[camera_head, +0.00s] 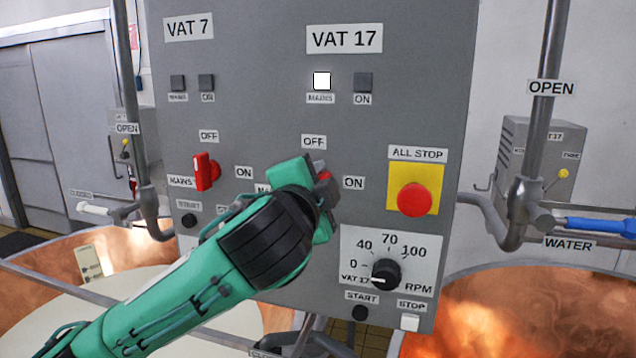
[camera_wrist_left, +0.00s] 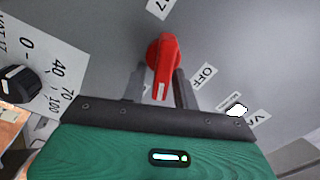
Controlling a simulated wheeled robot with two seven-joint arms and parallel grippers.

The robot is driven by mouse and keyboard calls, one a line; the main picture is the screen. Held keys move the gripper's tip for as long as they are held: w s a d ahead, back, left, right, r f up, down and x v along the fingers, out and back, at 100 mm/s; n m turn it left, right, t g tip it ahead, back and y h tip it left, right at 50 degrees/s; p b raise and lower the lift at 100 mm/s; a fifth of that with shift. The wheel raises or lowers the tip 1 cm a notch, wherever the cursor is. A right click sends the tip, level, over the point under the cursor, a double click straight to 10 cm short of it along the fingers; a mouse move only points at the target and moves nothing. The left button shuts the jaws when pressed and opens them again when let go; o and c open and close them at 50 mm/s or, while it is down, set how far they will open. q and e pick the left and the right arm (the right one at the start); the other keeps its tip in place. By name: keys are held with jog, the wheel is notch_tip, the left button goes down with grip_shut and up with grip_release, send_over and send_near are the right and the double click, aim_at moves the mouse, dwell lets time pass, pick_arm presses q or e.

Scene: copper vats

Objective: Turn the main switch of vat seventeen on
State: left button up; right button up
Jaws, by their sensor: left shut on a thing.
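The VAT 17 main switch (camera_head: 325,177) is a red rotary handle on the grey panel, mostly hidden by my gripper in the head view. My left gripper (camera_head: 322,182) is at it, between the OFF and ON labels. In the left wrist view the red switch (camera_wrist_left: 162,60) sits between the two fingers of the left gripper (camera_wrist_left: 161,88), which are shut on it. Its white mark points toward my palm, turned away from the OFF label (camera_wrist_left: 203,76). The white MAINS lamp (camera_head: 321,81) is bright; the ON lamp (camera_head: 363,82) is dark. My right gripper is not in view.
The red VAT 7 switch (camera_head: 205,172) is on the left of the panel. The ALL STOP button (camera_head: 414,199) and the RPM knob (camera_head: 385,273) are close to the right. Pipes and copper vats (camera_head: 520,310) flank the panel.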

pick_arm(q)
jog(key=shift+f+m, duration=0.35)
jog(key=shift+m, duration=0.55)
jog(key=shift+s+d+f+m+b, duration=0.1)
jog(key=shift+d+m+b, duration=0.2)
jog(key=shift+m, duration=0.5)
grip_shut()
jog(key=shift+m, duration=0.5)
jog(key=shift+a, duration=0.1)
